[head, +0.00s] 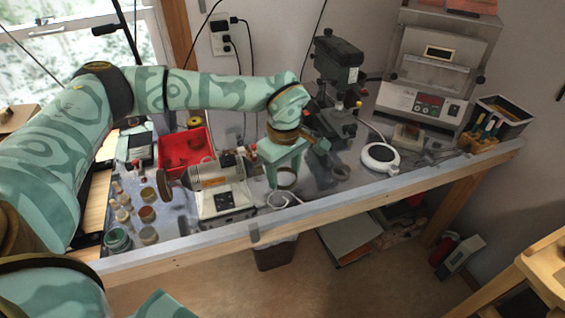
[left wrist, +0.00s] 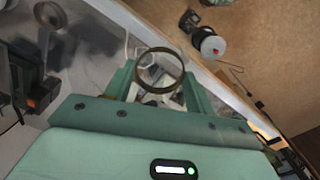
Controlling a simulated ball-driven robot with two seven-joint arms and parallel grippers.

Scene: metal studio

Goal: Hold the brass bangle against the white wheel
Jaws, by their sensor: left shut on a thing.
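The brass bangle (left wrist: 160,90) is held between the two fingers of my left gripper (left wrist: 160,78), its ring facing the wrist camera. In the head view my left gripper (head: 285,178) hangs above the bench, just right of the polishing motor (head: 215,177), with the bangle (head: 287,187) low between its fingers. A dark brown wheel (head: 163,188) is on the motor's left end. I cannot clearly make out the white wheel; the motor's right end is small and close to my gripper. The bangle looks apart from the motor.
A red tray (head: 186,148) and several small jars (head: 148,214) are left of the motor. A dark drill press (head: 338,75) stands behind my gripper. A round white device (head: 380,157) lies to the right. The bench's front edge (head: 330,217) is close.

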